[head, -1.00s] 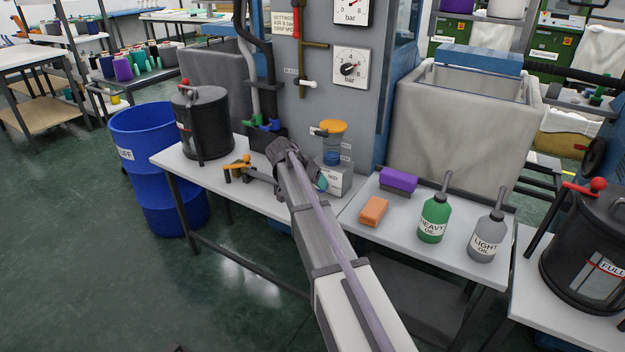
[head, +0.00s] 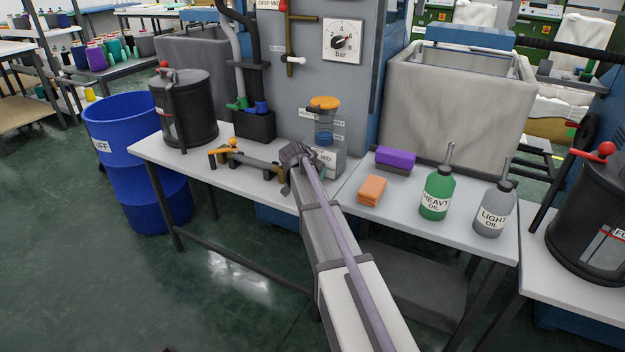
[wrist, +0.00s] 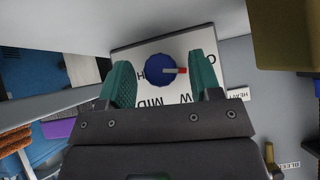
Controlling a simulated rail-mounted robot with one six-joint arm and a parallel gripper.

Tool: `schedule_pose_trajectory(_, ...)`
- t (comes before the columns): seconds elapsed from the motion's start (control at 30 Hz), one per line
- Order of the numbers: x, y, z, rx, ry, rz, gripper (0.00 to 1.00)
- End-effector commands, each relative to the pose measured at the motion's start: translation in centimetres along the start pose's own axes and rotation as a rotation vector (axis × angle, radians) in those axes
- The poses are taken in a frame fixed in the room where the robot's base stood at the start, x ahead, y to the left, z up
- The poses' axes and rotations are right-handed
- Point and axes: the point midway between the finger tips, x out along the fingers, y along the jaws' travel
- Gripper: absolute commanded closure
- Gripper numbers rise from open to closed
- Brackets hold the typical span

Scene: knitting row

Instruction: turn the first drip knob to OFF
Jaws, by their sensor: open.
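The drip knob (wrist: 156,70) is round and blue with a red-tipped pointer, on a white plate (wrist: 135,50) in the wrist view. Its pointer points right in that view, between a partly hidden "W" and an "O". "MID" shows at the plate's lower edge, and an "H" at the left. My gripper (wrist: 163,74) is open, its green fingers on either side of the knob with gaps. In the head view my gripper (head: 314,167) is at the drip box (head: 328,160) under an orange-capped clear cup (head: 324,118). The knob is hidden there by my arm.
An orange block (head: 371,190), a purple-topped block (head: 395,158), a green heavy oil bottle (head: 436,195) and a grey light oil bottle (head: 491,212) stand right of my arm. An orange-ended tool (head: 235,155) lies left. A pressure gauge (head: 343,42) is above.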

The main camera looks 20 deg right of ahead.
Motion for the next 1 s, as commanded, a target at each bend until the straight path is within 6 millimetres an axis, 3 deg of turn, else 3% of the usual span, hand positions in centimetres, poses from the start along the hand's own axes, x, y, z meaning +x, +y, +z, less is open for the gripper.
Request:
schedule_pose_trajectory(0.23,0.05,-0.01,-0.09,-0.001,0.000,0.000,0.44)
schedule_pose_trajectory(0.7,0.04,0.00,-0.06,-0.001,0.000,0.000,0.89)
schedule_pose_trajectory(1.0,0.21,-0.40,0.01,-0.182,0.007,0.180,0.90)
